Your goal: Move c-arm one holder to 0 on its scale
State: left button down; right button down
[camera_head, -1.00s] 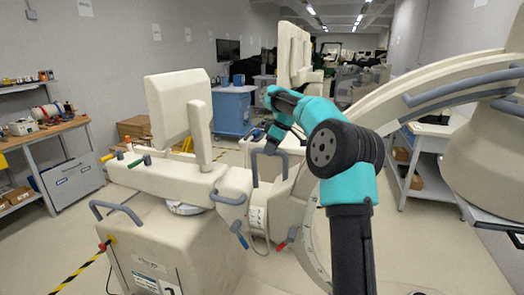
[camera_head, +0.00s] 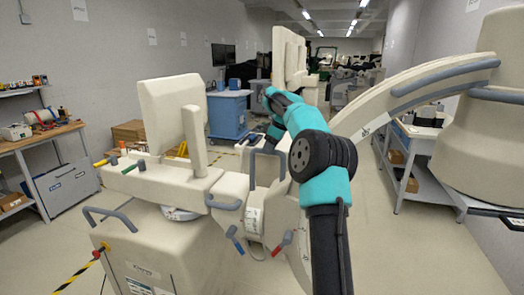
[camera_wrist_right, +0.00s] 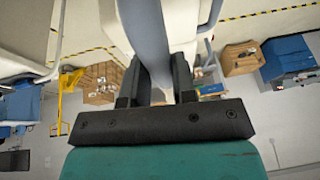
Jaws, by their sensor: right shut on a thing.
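The cream C-arm one (camera_head: 408,102) curves from the middle up to the right, ending in a bulky cream head (camera_head: 485,150). Its holder (camera_head: 232,190) is at the near end of the cart's boom and carries a grey U-shaped handle (camera_head: 254,172). A scale strip runs along the lower arc (camera_head: 297,255); its numbers are too small to read. My right gripper (camera_head: 273,132) is at the holder, partly hidden behind my teal arm. In the right wrist view its dark jaws (camera_wrist_right: 157,88) are shut on a grey handle bar (camera_wrist_right: 148,35). My left gripper is out of view.
The cart (camera_head: 155,250) stands at front left with an upright panel (camera_head: 172,115). Blue and red levers (camera_head: 233,240) hang below the holder. A workbench (camera_head: 45,140) is at left, a blue cabinet (camera_head: 228,115) behind, and a shelf cart (camera_head: 410,185) at right.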

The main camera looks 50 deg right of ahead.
jog(key=shift+a+f, duration=0.1)
jog(key=shift+f, duration=0.1)
jog(key=c, duration=0.9)
grip_release()
jog(key=shift+s+a+r, duration=0.1)
jog(key=shift+r, duration=0.15)
